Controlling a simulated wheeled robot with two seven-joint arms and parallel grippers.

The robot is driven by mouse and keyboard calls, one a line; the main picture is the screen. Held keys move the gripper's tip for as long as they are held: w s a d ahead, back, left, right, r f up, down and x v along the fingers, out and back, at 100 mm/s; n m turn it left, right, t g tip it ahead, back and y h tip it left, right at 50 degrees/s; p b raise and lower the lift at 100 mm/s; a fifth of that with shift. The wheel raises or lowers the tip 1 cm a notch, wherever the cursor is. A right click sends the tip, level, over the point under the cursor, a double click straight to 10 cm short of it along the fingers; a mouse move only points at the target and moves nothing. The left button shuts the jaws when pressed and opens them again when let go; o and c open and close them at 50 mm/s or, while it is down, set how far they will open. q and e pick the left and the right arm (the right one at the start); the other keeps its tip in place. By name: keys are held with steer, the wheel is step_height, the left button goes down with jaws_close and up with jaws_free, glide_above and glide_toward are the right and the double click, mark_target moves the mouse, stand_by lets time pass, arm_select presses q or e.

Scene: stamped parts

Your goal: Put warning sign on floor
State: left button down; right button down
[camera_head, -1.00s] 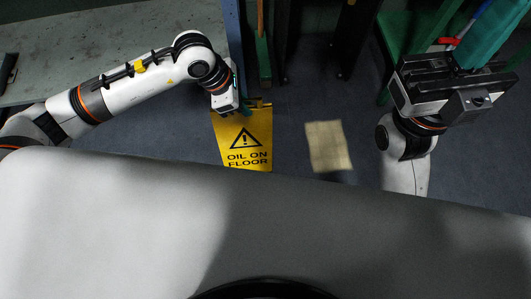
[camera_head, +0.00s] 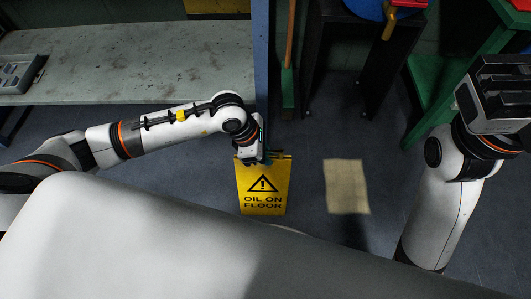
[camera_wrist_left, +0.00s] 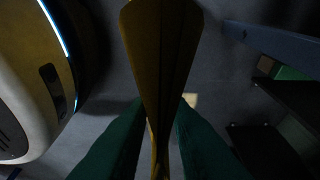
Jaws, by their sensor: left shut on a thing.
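The yellow warning sign (camera_head: 263,194) reads "OIL ON FLOOR" under a black triangle. It hangs upright from my left gripper (camera_head: 263,156), which is shut on its top edge. In the left wrist view the sign (camera_wrist_left: 160,45) shows nearly edge-on between the green fingers of my left gripper (camera_wrist_left: 160,108). I cannot tell whether its lower edge touches the floor. A pale yellowish square patch (camera_head: 347,187) lies on the dark floor, right of the sign and apart from it. My right gripper (camera_head: 496,95) is at the right edge; its finger opening is unclear.
A grey worktable (camera_head: 130,62) stands at the back left, with a grey tray (camera_head: 17,75) on it. A blue post (camera_head: 261,60) rises behind my left gripper. A dark stand (camera_head: 366,50) and green furniture (camera_head: 435,90) stand behind. Floor around the patch is clear.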

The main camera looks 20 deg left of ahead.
arm_select(q)
steer(key=shift+f, duration=0.15)
steer(key=c, duration=1.3)
jaws_free()
